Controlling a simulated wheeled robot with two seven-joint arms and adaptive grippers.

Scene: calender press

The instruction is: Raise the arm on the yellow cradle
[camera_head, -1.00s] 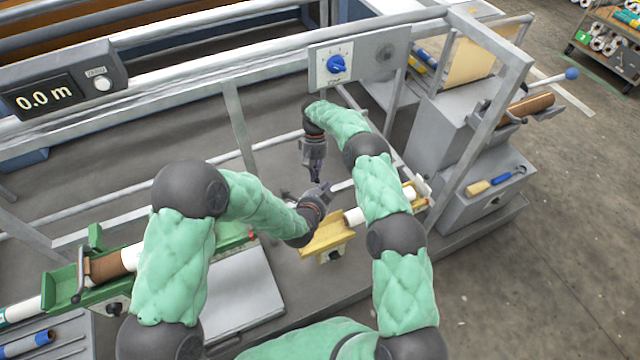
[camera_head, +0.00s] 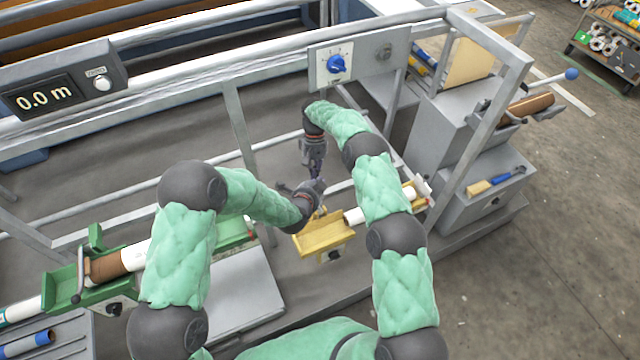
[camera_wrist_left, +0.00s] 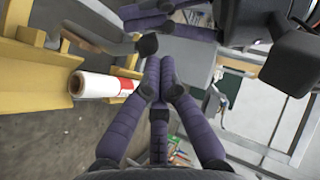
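The yellow cradle (camera_head: 322,235) stands right of centre in the head view, with a white roll (camera_head: 356,214) at its right. In the left wrist view the cradle's yellow plates (camera_wrist_left: 40,75) are at the left, beside a white roll end with a red band (camera_wrist_left: 100,86). A grey bar (camera_wrist_left: 95,40), perhaps the cradle's arm, runs above the roll. My left gripper (camera_wrist_left: 162,80) has its fingers together, with nothing visible between them; in the head view it is just above the cradle. My right gripper (camera_head: 314,165) points down close behind it; its opening is unclear.
A green cradle (camera_head: 110,285) with a brown and white roll stands at the left. The machine's frame rail and a panel with a blue knob (camera_head: 336,63) lie behind. A grey plate (camera_head: 235,290) lies between the cradles. Grey posts stand at the right.

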